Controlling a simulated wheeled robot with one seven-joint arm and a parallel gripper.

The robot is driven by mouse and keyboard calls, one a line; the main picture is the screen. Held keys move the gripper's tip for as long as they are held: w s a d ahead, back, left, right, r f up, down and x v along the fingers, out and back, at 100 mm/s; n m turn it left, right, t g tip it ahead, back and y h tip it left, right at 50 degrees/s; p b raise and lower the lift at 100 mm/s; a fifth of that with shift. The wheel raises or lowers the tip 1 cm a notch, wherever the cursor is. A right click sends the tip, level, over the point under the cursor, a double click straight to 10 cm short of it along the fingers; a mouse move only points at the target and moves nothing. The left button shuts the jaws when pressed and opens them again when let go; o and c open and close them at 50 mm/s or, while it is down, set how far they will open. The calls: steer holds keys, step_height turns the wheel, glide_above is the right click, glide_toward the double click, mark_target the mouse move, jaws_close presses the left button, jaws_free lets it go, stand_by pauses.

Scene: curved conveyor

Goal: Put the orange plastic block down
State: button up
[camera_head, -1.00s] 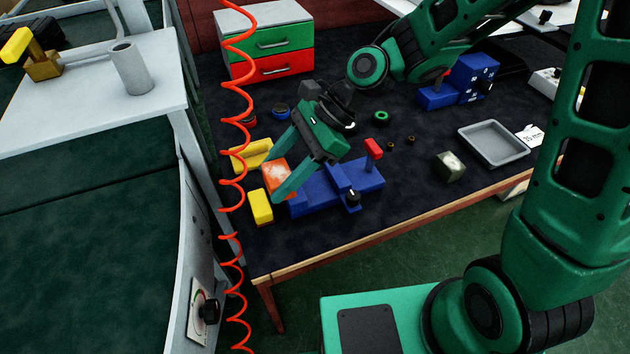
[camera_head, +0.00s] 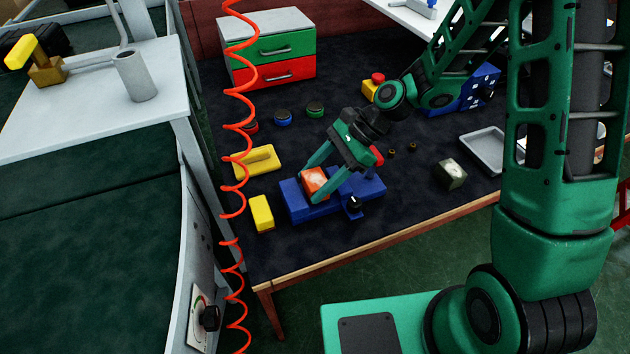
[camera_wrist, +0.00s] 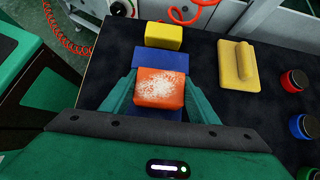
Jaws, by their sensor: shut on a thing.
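The orange plastic block (camera_head: 314,180), with a whitish worn patch on top, is between the fingers of my gripper (camera_head: 316,182) in the head view. In the wrist view the orange block (camera_wrist: 160,88) sits between both teal fingers, which touch its sides. My gripper is shut on it. The block is over the left part of the blue fixture (camera_head: 296,207); I cannot tell whether it touches the fixture. The blue fixture also shows in the wrist view (camera_wrist: 160,60), beyond and below the block.
A yellow block (camera_head: 261,212) lies left of the blue fixture, and a yellow plate with a handle (camera_head: 257,160) lies behind it. A grey tray (camera_head: 484,150) and a worn block (camera_head: 451,174) are at right. A red coiled hose (camera_head: 238,172) hangs at the left table edge.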

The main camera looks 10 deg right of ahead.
steer(key=shift+f, duration=0.5)
steer(key=shift+f, duration=0.1)
steer(key=o, duration=1.2)
steer(key=v, duration=1)
steer(key=shift+w+d+r, duration=0.1)
steer(key=shift+d+r, duration=0.05)
steer(key=shift+r, duration=0.15)
steer(key=shift+w+d+r, duration=0.1)
steer(key=shift+d+r, duration=0.4)
